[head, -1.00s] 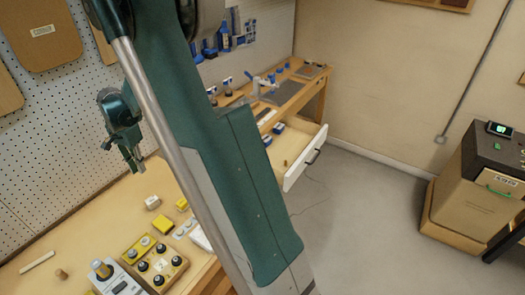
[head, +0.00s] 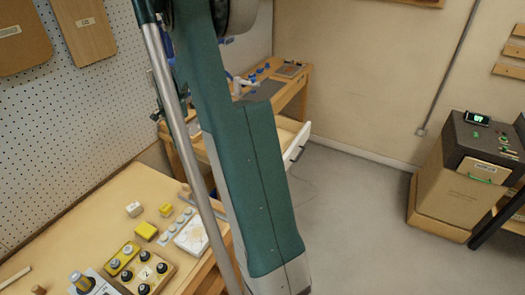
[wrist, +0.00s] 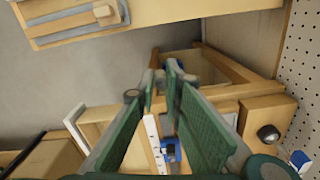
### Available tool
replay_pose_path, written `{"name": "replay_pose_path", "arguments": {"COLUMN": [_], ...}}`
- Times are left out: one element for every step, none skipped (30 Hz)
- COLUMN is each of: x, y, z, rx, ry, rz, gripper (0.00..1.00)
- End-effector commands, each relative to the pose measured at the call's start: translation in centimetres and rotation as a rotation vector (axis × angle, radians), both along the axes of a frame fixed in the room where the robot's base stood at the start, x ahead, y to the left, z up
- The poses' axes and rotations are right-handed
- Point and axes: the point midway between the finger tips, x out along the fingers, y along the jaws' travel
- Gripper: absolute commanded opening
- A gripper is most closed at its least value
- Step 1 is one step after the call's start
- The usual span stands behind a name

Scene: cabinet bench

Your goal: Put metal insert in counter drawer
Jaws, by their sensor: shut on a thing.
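My gripper (wrist: 161,82) shows in the wrist view with its two green fingers close together. It is shut on a small grey piece at the fingertips, which I take to be the metal insert (wrist: 160,79); its shape is hard to make out. In the head view my arm hides most of the gripper. The counter drawer (head: 297,143) stands pulled out of the far bench, right of my arm, with its white front and dark handle showing. Its inside is mostly hidden there. In the wrist view the drawer (wrist: 76,121) appears lower left of the fingertips.
The near bench (head: 60,225) holds a yellow block (head: 145,230), a white box and button panels. Blue items stand on the far bench (head: 290,88). A pegboard wall (head: 110,110) runs along the left. A cabinet (head: 465,165) stands at right, with open floor between.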

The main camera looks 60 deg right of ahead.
Motion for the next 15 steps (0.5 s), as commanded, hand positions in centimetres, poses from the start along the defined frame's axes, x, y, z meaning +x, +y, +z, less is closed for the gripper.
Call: {"name": "replay_pose_path", "arguments": {"x": [-0.8, -1.3, -1.8, -2.3, -2.7, -3.3, -3.8, -4.3, -4.9, -5.4, -5.9, -6.6, -7.2, -7.7, -8.4], "y": [-1.4, -2.1, -3.0, -3.8, -4.5, -5.4, -6.1, -6.7, -7.6, -8.3, -8.9, -9.8, -10.5, -11.1, -12.0], "z": [-0.1, -0.1, -0.1, -0.1, -0.1, -0.1, -0.1, -0.1, -0.1, -0.1, -0.1, -0.1, -0.1, -0.1, -0.1], "rx": [0.000, 0.000, 0.000, 0.000, 0.000, 0.000, 0.000, 0.000, 0.000, 0.000, 0.000, 0.000, 0.000, 0.000, 0.000], "ry": [0.000, 0.000, 0.000, 0.000, 0.000, 0.000, 0.000, 0.000, 0.000, 0.000, 0.000, 0.000, 0.000, 0.000, 0.000], "rz": [-0.019, -0.030, -0.042, -0.052, -0.062, -0.075, -0.085, -0.095, -0.108, -0.118, -0.127, -0.140, -0.150, -0.160, -0.173], "gripper": [0.00, 0.00, 0.00, 0.00, 0.00, 0.00, 0.00, 0.00, 0.00, 0.00, 0.00, 0.00, 0.00, 0.00, 0.00]}}
